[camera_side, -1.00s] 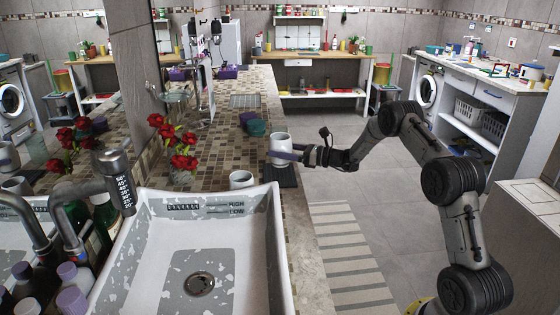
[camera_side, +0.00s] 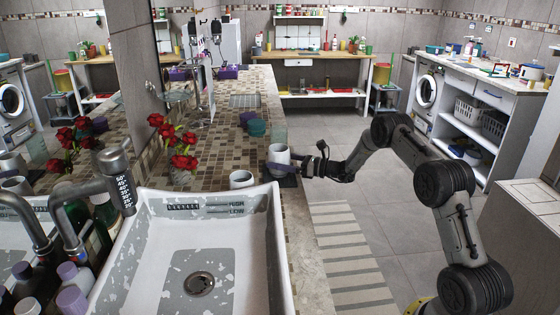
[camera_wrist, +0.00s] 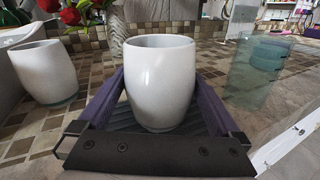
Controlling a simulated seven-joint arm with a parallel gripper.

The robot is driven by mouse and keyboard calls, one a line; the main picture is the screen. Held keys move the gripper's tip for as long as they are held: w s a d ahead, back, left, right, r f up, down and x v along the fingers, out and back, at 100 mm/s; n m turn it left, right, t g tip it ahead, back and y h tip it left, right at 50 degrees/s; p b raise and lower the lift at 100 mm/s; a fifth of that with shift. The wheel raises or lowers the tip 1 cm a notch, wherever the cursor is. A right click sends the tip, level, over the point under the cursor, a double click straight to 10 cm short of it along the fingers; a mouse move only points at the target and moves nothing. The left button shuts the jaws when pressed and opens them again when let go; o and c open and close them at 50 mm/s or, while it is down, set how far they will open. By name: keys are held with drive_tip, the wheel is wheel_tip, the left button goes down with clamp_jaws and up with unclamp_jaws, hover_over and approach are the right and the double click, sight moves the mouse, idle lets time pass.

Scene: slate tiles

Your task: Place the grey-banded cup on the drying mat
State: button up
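A white cup (camera_side: 279,155) stands upright between the fingers of my gripper (camera_side: 283,168). In the wrist view this cup (camera_wrist: 160,85) is smooth and white; I cannot make out a clear grey band on it. The purple fingers of my gripper (camera_wrist: 160,78) lie along both its sides and appear to press on it.
A second white cup (camera_wrist: 44,72) with a greyish base stands to the left, near the sink (camera_side: 230,250). Red roses (camera_side: 180,150) are at the left.

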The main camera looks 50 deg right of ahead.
drive_tip(key=shift+r, duration=0.2)
drive_tip(key=v, duration=1.2)
drive_tip(key=s+a+r+n+g+y, duration=0.1)
drive_tip(key=s+a+r+n+g, duration=0.3)
drive_tip(key=a, duration=0.4)
drive_tip(key=s+a+r+n+g+y, duration=0.1)
drive_tip(key=s+a+r+n+g, duration=0.2)
drive_tip(key=a+n, duration=0.5)
drive_tip(key=s+a+r+n+g+y, duration=0.1)
drive_tip(key=s+a+r+n+g, duration=0.3)
drive_tip(key=a, duration=0.5)
drive_tip(key=s+a+r+n+g+h, duration=0.35)
drive_tip(key=s+a+n, duration=0.3)
drive_tip(key=s, duration=0.35)
drive_tip(key=s+d+n+t+h, duration=0.1)
drive_tip(key=s+d+n+h, duration=0.1)
drive_tip(key=s+n, duration=0.3)
drive_tip(key=s+d+n+t+h, duration=0.2)
drive_tip(key=s+n+h, duration=0.2)
drive_tip(key=s, duration=0.4)
drive_tip(key=shift+d+n, duration=0.3)
drive_tip(key=shift+n, duration=0.35)
drive_tip(key=shift+t, duration=0.25)
